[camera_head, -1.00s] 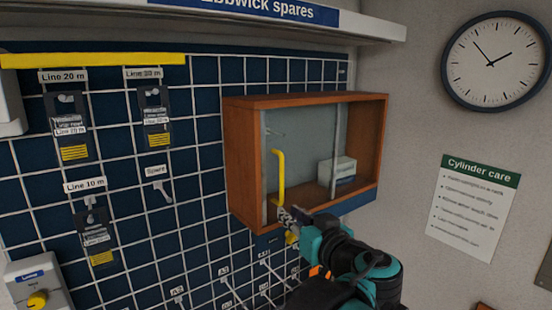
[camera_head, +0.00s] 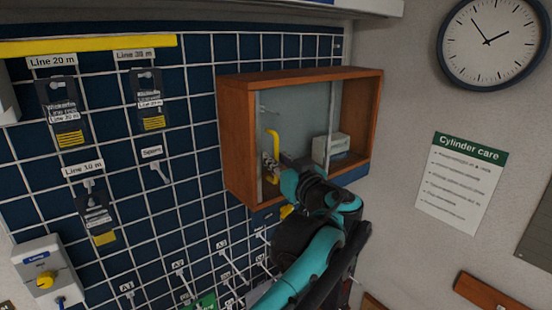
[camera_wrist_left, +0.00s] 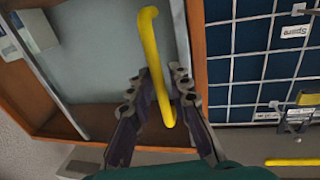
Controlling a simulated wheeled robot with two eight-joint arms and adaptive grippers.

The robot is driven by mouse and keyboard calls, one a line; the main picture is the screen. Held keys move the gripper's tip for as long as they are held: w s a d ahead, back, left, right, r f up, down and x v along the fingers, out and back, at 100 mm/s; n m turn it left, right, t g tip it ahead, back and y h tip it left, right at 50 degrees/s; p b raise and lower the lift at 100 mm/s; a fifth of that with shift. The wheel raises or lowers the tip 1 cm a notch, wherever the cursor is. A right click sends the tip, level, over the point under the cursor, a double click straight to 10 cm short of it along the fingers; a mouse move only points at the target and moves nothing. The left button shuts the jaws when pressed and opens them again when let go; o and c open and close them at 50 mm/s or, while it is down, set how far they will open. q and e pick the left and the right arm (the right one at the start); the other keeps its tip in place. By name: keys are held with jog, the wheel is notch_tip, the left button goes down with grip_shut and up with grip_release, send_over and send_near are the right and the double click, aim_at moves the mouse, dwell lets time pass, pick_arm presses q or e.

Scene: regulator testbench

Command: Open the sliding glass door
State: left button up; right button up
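The sliding glass door (camera_head: 300,125) is a pale pane in the front of a wooden cabinet (camera_head: 236,140) on the wall. It spans the left and middle of the opening. A yellow bar handle (camera_head: 277,145) stands upright near its left side; it also shows in the left wrist view (camera_wrist_left: 151,40). My left gripper (camera_head: 268,162) is at the lower part of the handle. In the left wrist view, the two fingers of my left gripper (camera_wrist_left: 161,80) stand apart with the handle between them, and a narrow gap shows. My right gripper is not in view.
A white box (camera_head: 330,148) sits inside the cabinet at the right. A blue grid panel (camera_head: 190,185) with hanging tags and hooks lies left of and below it. A shelf (camera_head: 375,8) runs above. A clock (camera_head: 492,42) and a notice (camera_head: 461,185) are on the right wall.

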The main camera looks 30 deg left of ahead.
aim_at(326, 137)
pick_arm(q)
jog(key=shift+c, duration=0.3)
grip_shut()
jog(key=w+d, duration=0.2)
jog(key=w, duration=0.4)
jog(key=w+d, duration=0.3)
jog(key=w, duration=0.3)
jog(key=w+d+p, duration=0.1)
jog(key=w+d, duration=0.2)
jog(key=w, duration=0.4)
jog(key=shift+o, duration=0.3)
grip_release()
jog(key=shift+s, duration=0.1)
